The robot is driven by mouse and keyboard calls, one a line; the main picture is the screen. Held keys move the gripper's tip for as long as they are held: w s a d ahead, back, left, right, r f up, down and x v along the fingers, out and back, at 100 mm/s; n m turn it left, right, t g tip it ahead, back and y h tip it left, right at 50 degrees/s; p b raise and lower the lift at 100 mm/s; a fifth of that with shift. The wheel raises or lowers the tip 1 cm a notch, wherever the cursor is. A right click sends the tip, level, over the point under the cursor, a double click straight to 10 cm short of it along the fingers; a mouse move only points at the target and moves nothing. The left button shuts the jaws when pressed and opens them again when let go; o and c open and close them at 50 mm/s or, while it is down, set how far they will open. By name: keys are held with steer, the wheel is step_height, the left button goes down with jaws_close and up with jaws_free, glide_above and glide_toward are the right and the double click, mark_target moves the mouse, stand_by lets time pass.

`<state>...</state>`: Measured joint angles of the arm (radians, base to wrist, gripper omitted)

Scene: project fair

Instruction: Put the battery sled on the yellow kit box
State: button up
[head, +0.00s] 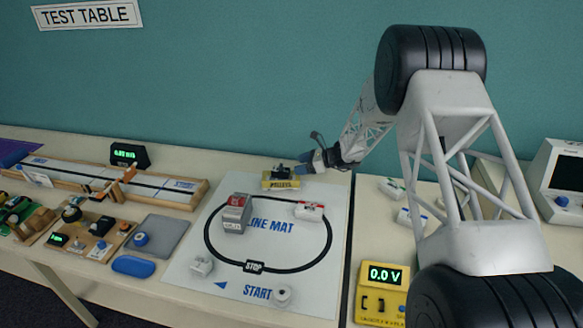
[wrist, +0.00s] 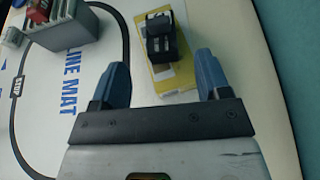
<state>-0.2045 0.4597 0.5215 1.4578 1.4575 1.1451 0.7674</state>
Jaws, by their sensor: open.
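The yellow kit box (head: 268,182), lettered PULLEYS, lies at the back of the line mat; it also shows in the wrist view (wrist: 186,76). A small black piece, which looks like the battery sled (head: 281,171), sits on top of the box. In the wrist view the black sled (wrist: 161,42) rests on the box's far part, upright as far as I can tell. My gripper (head: 306,163) is just right of the box. In the wrist view my gripper (wrist: 160,75) is open and empty, its blue fingers apart, with the sled beyond the gap between them.
A grey bin with red contents (head: 236,214) and a red-and-white piece (head: 309,210) stand on the line mat (head: 310,270). A yellow voltage meter (head: 382,292) is at the front right. Boards and wooden tracks fill the left. The mat's middle is mostly clear.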

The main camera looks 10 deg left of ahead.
steer(key=shift+v, duration=1.45)
steer(key=s+d+r+n+h, duration=0.25)
steer(key=s+d+r, duration=0.35)
steer(key=s+r, duration=0.3)
steer(key=s+d+r+n+h, duration=0.2)
steer(key=s+d+r+n, duration=0.2)
steer(key=s+d+r, duration=0.45)
steer(key=s+d+r+n+h, duration=0.35)
steer(key=s+r, duration=0.35)
steer(key=s, duration=0.4)
steer(key=s+d+r+n+t+h, duration=0.1)
steer(key=s+d+n+h, duration=0.2)
steer(key=s+d, duration=0.4)
steer(key=s+d+r+n+t+h, duration=0.1)
steer(key=s+d+n, duration=0.3)
steer(key=s, duration=1.9)
steer(key=d+h, duration=0.1)
steer(key=d, duration=0.2)
steer(key=shift+d+n+t+h, duration=0.15)
steer(key=shift+n+t+h, duration=0.15)
steer(key=shift+n+h, duration=0.1)
